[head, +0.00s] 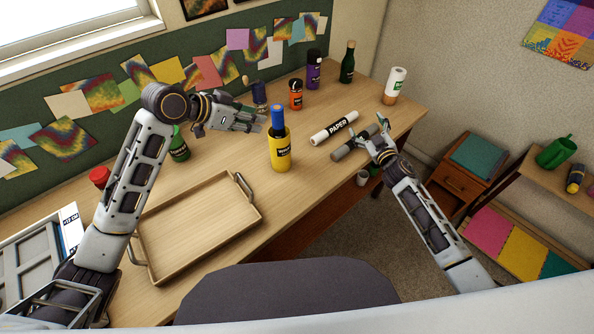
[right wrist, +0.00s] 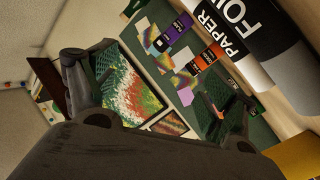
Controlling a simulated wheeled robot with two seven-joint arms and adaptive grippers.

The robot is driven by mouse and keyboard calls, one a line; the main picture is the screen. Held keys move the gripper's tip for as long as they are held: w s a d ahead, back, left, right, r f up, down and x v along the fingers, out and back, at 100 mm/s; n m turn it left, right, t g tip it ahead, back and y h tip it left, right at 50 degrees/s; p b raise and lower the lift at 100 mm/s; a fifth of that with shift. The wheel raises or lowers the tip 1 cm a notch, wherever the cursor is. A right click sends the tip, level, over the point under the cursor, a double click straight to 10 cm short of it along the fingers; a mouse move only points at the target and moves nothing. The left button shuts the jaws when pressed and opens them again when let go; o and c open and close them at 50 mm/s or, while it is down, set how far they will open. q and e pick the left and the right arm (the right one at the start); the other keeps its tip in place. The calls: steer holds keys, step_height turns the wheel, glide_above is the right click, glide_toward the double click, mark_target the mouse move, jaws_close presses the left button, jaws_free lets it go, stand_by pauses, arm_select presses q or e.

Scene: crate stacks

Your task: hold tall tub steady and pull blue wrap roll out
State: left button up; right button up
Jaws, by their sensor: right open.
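A tall yellow tub (head: 280,158) with a black label stands upright on the table in the middle of the head view. My right gripper (head: 370,137) is open and empty at the table's right edge, near a grey roll (head: 352,144). In the right wrist view its fingers (right wrist: 160,90) are wide apart.
A white PAPER roll (head: 334,128) lies beside the grey roll. Orange (head: 295,97), purple (head: 314,72) and dark green (head: 347,64) containers stand behind. A white-and-orange one (head: 395,88) stands at the back right corner. A wooden tray (head: 205,278) lies in front at left.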

steer(key=s+a+f, duration=0.1)
steer(key=s+a, duration=0.2)
steer(key=a, duration=0.2)
steer(key=s+a+f+m+y, duration=0.1)
steer(key=s+a, duration=0.2)
steer(key=a, duration=0.2)
steer(key=s+a+f+y, duration=0.1)
steer(key=s+a, duration=0.2)
steer(key=a, duration=0.3)
steer(key=shift+s+a+g, duration=0.1)
steer(key=shift+g, duration=0.3)
steer(key=m+y, duration=0.1)
steer(key=m, duration=0.2)
glide_toward(280, 141)
step_height(280, 141, down, 4)
steer(key=d, duration=0.2)
steer(key=shift+a+r, duration=0.15)
steer(key=shift+a, duration=0.25)
steer(key=shift+r+x, duration=0.2)
steer(key=shift+x, duration=6.65)
steer(key=shift+a, duration=0.15)
steer(key=c, duration=1.1)
